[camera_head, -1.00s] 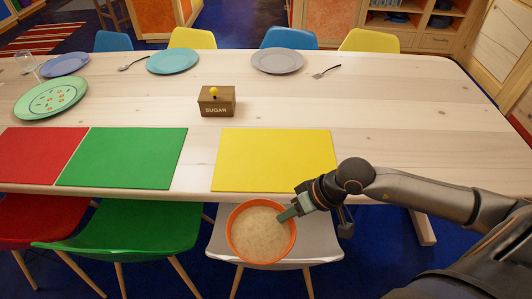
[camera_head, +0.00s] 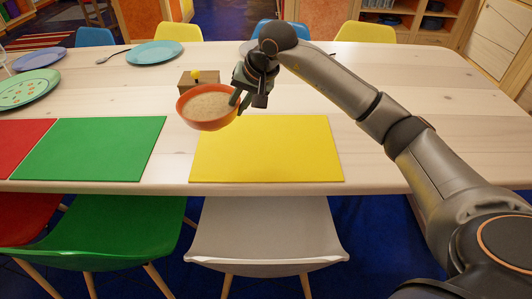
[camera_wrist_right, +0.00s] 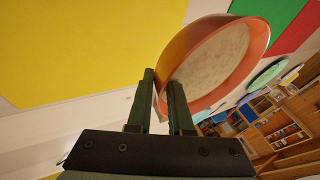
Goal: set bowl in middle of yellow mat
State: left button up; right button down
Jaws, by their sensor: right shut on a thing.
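An orange bowl (camera_head: 209,106) with pale, grainy contents is held by its rim in my right gripper (camera_head: 240,97). The bowl hangs above the table, at the upper left corner of the yellow mat (camera_head: 267,152) in the head view, and is slightly tilted. In the right wrist view the bowl (camera_wrist_right: 217,60) has its wall between the two fingers (camera_wrist_right: 163,103), and the yellow mat (camera_wrist_right: 80,45) shows at the left. My left gripper is not in view.
A brown sugar box (camera_head: 187,83) stands just behind the bowl, partly hidden by it. A green mat (camera_head: 90,149) lies left of the yellow one. Plates, such as a blue one (camera_head: 155,54), line the far side. The yellow mat is bare.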

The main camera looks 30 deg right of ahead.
jog(key=shift+w+r, duration=0.3)
jog(key=shift+r, duration=0.05)
jog(key=shift+d, duration=0.3)
jog(key=b, duration=0.1)
send_over(280, 139)
jog(key=s+a, duration=0.2)
jog(key=a, duration=0.1)
notch_tip(280, 139, down, 4)
jog(key=d+f, duration=0.1)
jog(key=f, duration=0.1)
jog(key=d+f+b, duration=0.1)
jog(key=f, duration=0.1)
jog(key=shift+s+d, duration=0.1)
jog(key=shift+d, duration=0.25)
jog(key=shift+s+d+f, duration=0.1)
jog(key=shift+d+f, duration=0.3)
jog(key=shift+f, duration=0.1)
jog(key=f, duration=0.3)
jog(key=shift+d+f, duration=0.2)
jog(key=shift+f, duration=0.1)
jog(key=c, duration=0.8)
grip_release()
jog(key=shift+s, duration=0.1)
jog(key=shift+c, duration=0.2)
